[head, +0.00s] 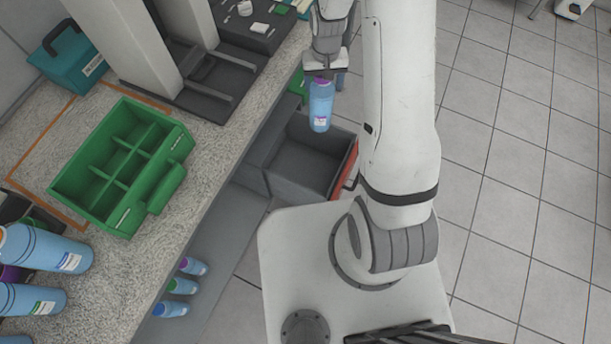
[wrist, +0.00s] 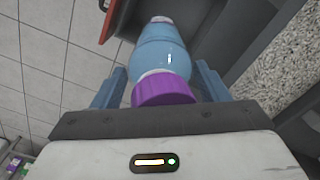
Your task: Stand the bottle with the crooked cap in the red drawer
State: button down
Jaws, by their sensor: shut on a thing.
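My gripper (head: 322,76) is shut on a blue bottle (head: 321,108) with a purple cap. In the wrist view the same bottle (wrist: 162,55) sits between the two blue fingers, and its purple cap (wrist: 164,90) faces the camera. I cannot tell clearly whether this cap is crooked. The bottle hangs nearly upright in the head view, above the far part of an open drawer. The open drawer (head: 297,181) has a dark grey inside and a red front (head: 346,168). Its visible floor looks empty; part of its far end is hidden behind the bottle and arm.
A green divided crate (head: 66,184) stands on the speckled bench (head: 215,142). Small bottles with purple, green and blue caps (head: 182,287) are lower down beside the bench. Tiled floor (head: 500,160) is open at the right.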

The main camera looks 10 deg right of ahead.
notch_tip(320, 180, down, 43)
jog(key=s+m+b, duration=0.2)
jog(key=m+b, duration=0.2)
jog(key=b, duration=2.8)
jog(key=shift+s+r, duration=0.15)
jog(key=shift+s, duration=0.25)
jog(key=shift+c, duration=1.1)
grip_release()
